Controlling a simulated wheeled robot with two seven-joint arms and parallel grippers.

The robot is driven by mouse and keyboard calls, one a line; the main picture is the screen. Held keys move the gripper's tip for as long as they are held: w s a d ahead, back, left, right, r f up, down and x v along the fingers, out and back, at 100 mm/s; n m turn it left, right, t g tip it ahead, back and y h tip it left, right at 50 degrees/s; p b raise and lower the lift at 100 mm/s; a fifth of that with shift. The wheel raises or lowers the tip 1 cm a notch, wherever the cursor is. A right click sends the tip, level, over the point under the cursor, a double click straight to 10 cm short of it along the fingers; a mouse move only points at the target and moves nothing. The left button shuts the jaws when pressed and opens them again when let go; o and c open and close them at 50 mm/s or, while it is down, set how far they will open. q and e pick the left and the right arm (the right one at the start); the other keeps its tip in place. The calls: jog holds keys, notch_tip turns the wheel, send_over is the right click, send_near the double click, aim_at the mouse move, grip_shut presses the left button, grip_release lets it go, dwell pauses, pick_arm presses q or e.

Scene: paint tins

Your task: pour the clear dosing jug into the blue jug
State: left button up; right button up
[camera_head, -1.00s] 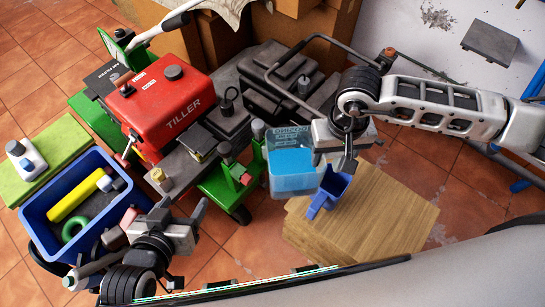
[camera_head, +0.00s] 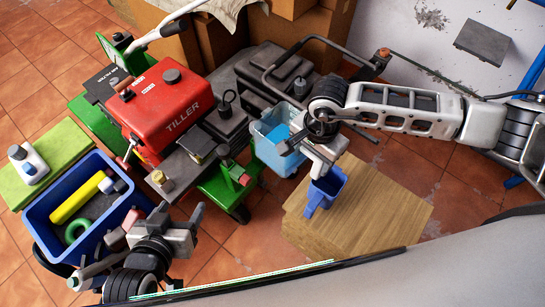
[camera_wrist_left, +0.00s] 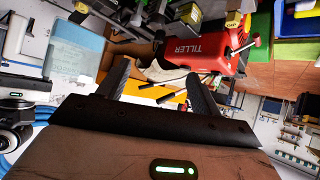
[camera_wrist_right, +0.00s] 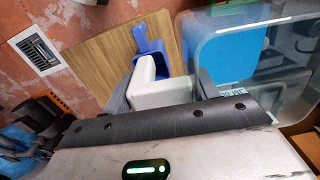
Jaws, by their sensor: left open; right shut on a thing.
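The clear dosing jug (camera_head: 268,152) holds blue liquid. It is left of and behind the blue jug in the head view, leaning, partly hidden by my right gripper (camera_head: 298,146). That gripper is shut on it. The clear jug fills the right of the right wrist view (camera_wrist_right: 262,75), with a white piece, seemingly its handle, between the fingers. It also shows in the left wrist view (camera_wrist_left: 75,50). The blue jug (camera_head: 327,187) stands on the wooden board, just below my right wrist. No stream of liquid shows. My left gripper (camera_head: 188,222) is open and empty.
The wooden board (camera_head: 375,215) has bare room right of the blue jug. A red tiller (camera_head: 165,105) on a green frame stands left of the clear jug. A blue crate (camera_head: 45,215) with a yellow tube is far left. Black cases (camera_head: 275,80) stand behind.

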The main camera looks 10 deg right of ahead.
aim_at(276, 161)
jog(key=a+m+p, duration=0.1)
jog(key=a+m, duration=0.1)
jog(key=m, duration=0.4)
jog(key=w+a+f+m+p, duration=0.1)
jog(key=a+m+p, duration=0.1)
jog(key=m, duration=0.4)
jog(key=a+m+p, duration=0.2)
jog(key=m, duration=0.4)
jog(key=shift+w+a+f+m, duration=0.15)
jog(key=shift+a+f+m, duration=0.05)
jog(key=shift+a+m, duration=0.1)
jog(key=m, duration=0.2)
jog(key=a+m+p, duration=0.1)
jog(key=m, duration=0.1)
jog(key=shift+w+a+f, duration=0.1)
jog(key=shift+a+f, duration=0.05)
jog(key=shift+f, duration=0.05)
pick_arm(q)
jog(key=r, duration=0.1)
jog(key=a+r, duration=0.1)
jog(key=r, duration=0.1)
jog(key=shift+s+a+g+y, duration=0.15)
jog(key=shift+a+g+y, duration=0.05)
jog(key=shift+g+y, duration=0.1)
pick_arm(e)
jog(key=m, duration=0.1)
jog(key=a+m, duration=0.1)
jog(key=m, duration=0.1)
jog(key=shift+f+m, duration=0.2)
jog(key=shift+m, duration=0.1)
